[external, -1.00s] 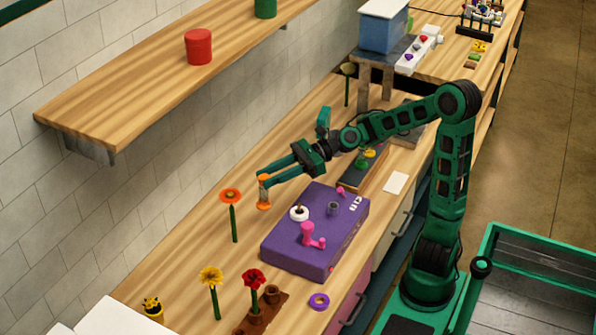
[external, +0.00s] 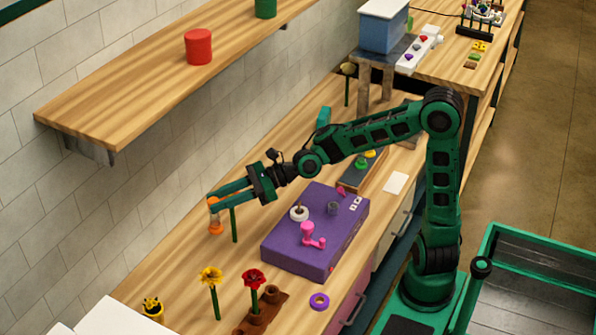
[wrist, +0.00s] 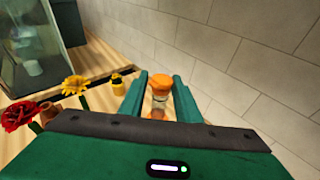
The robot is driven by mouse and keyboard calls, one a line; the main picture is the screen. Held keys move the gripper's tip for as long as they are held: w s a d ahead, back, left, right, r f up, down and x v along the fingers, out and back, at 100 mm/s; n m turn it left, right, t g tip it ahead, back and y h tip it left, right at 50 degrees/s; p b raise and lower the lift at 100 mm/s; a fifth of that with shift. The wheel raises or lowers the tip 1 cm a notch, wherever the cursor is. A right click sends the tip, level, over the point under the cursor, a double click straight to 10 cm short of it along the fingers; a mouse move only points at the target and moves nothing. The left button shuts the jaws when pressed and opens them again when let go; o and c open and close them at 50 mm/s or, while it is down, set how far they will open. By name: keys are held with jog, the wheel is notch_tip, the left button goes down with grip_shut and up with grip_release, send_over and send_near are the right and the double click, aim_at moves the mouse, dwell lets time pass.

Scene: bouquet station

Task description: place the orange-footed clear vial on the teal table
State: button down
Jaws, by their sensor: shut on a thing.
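The orange-footed clear vial (external: 215,219) has an orange cap and an orange foot. My gripper (external: 212,201) is shut on its upper part and holds it upright, near the wall side of the wooden counter. I cannot tell how far it is above the counter. In the wrist view the vial (wrist: 158,91) is between my two green fingers. A green-framed piece with a grey top (external: 540,265) stands at the lower right. I cannot tell whether it is the teal table.
A green stem (external: 234,225) stands close to my gripper, its orange flower hidden by my fingers. A purple box (external: 300,252) with pink parts is right of it. Yellow (external: 211,278) and red (external: 254,280) flowers stand in front. The tiled wall is close by.

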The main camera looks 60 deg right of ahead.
jog(key=shift+w+r, duration=0.1)
jog(key=shift+w, duration=0.2)
notch_tip(320, 180, down, 14)
jog(key=r+x, duration=0.1)
jog(key=x, duration=0.6)
jog(key=shift+w+a, duration=0.25)
jog(key=shift+w, duration=0.2)
dwell(0.9)
jog(key=shift+f, duration=0.15)
jog(key=c, duration=1.3)
grip_release()
